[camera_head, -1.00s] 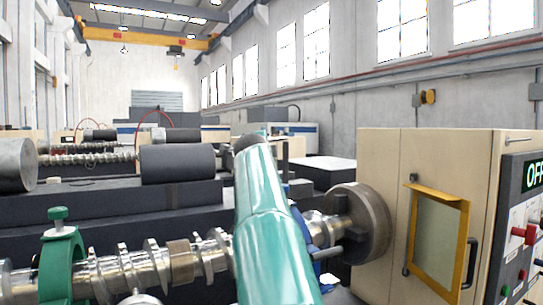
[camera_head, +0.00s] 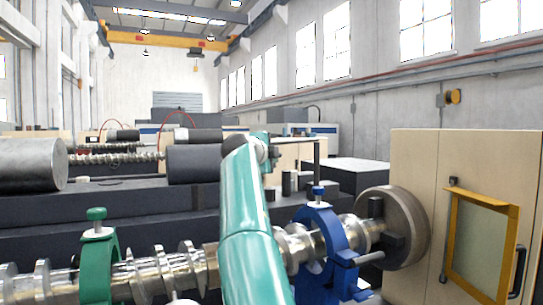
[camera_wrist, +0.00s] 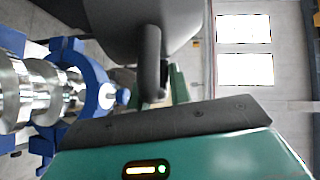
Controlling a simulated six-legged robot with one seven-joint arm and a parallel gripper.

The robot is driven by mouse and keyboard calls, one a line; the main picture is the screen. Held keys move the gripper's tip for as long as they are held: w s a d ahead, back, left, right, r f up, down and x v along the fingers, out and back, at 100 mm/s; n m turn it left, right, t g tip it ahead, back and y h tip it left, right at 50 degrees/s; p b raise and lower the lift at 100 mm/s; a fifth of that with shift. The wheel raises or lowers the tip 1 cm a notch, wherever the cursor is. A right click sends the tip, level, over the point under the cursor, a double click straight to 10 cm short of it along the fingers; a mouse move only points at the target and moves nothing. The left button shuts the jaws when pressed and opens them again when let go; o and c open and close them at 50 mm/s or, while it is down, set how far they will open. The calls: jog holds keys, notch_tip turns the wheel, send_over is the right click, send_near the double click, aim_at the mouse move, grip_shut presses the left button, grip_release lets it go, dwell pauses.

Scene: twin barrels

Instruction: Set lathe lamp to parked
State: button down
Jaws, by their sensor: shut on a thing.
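My green arm fills the middle of the head view, and its far end hides my gripper there. In the wrist view, a dark grey rounded body with a bar (camera_wrist: 150,60), apparently the lathe lamp, is close in front of my gripper (camera_wrist: 160,95). My gripper is shut on it; the contact and fingertips are hardly visible. The lathe holds a shiny screw shaft (camera_head: 165,275) in a round chuck (camera_head: 407,225). A blue steady rest (camera_head: 318,240) stands around the shaft beside the chuck, and shows at left in the wrist view (camera_wrist: 98,85).
A green steady rest (camera_head: 98,262) stands around the shaft at left. A cream headstock with a yellow-framed window (camera_head: 480,245) bounds the right. Grey cylinders (camera_head: 195,163) lie on dark benches behind. A thin dark post (camera_head: 317,153) rises beyond the blue rest.

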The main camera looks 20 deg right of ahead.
jog(key=shift+w+a+f, duration=0.1)
jog(key=shift+w+f, duration=0.2)
jog(key=shift+f, duration=0.2)
jog(key=c, duration=1.4)
grip_release()
jog(key=shift+w, duration=0.15)
jog(key=shift+r, duration=0.1)
jog(key=shift+a, duration=0.1)
jog(key=v, duration=1.3)
jog(key=shift+s, duration=0.45)
jog(key=shift+r, duration=0.15)
